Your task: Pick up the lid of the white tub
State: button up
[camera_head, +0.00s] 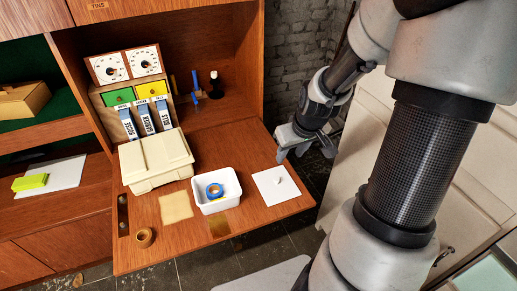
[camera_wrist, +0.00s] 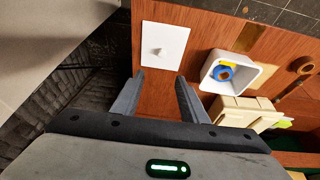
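The lid (camera_head: 276,185) is a flat white square with a small knob, lying on the fold-down wooden desk near its right edge. It also shows in the wrist view (camera_wrist: 178,54), just beyond my fingertips. The white tub (camera_head: 233,186) stands open to the left of the lid, with a blue ring and something yellow inside. The tub shows right of the lid in the wrist view (camera_wrist: 206,72). My gripper (camera_head: 306,154) is open and empty, above and behind the lid near the desk's right side. Its two fingers (camera_wrist: 160,75) are apart.
A cream case (camera_head: 155,160) stands left of the tub, with a tan square (camera_head: 176,207) before it. A brown ring (camera_head: 144,237) lies at the desk's front left. A blue-and-black item (camera_head: 215,86) stands behind. The desk around the lid is clear.

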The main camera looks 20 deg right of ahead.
notch_tip(320, 180, down, 2)
jog(key=b, duration=0.6)
send_over(276, 178)
jog(key=s, duration=0.3)
jog(key=f, duration=1)
jog(key=shift+w+d+f, duration=0.2)
jog(key=shift+f, duration=0.2)
jog(key=b+x, duration=0.1)
jog(key=x, duration=0.3)
jog(key=shift+s+a+f, duration=0.1)
jog(key=shift+a+f, duration=0.1)
jog(key=shift+w+f, duration=0.25)
jog(key=shift+f, duration=0.15)
jog(key=shift+c, duration=0.2)
jog(key=shift+r, duration=0.1)
grip_shut()
